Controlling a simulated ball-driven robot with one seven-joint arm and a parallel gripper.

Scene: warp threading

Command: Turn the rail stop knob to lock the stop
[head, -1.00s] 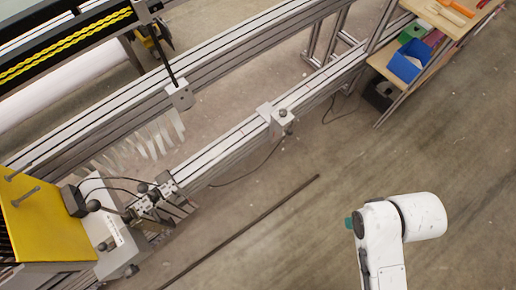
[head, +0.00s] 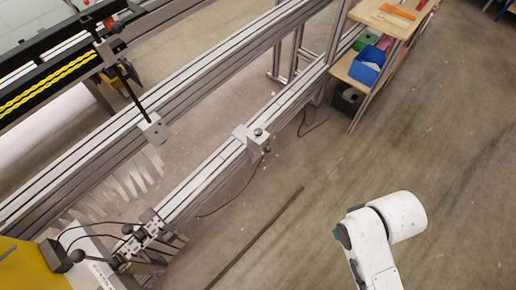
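A small grey block, which looks like the rail stop (head: 251,144), sits on the lower aluminium rail (head: 210,182) near the middle of the head view. A small dark round knob (head: 258,132) shows on its top; I cannot tell from its angle whether it is locked. My gripper is not in view. Only white links of my arm show at the lower right, apart from the rail and the stop.
A clamp assembly with dark knobs and cables (head: 140,236) sits at the rail's lower left end, beside a yellow panel (head: 22,270). A dark rod (head: 258,235) lies on the floor. A wooden shelf (head: 351,66) with a blue bin (head: 368,63) stands upper right.

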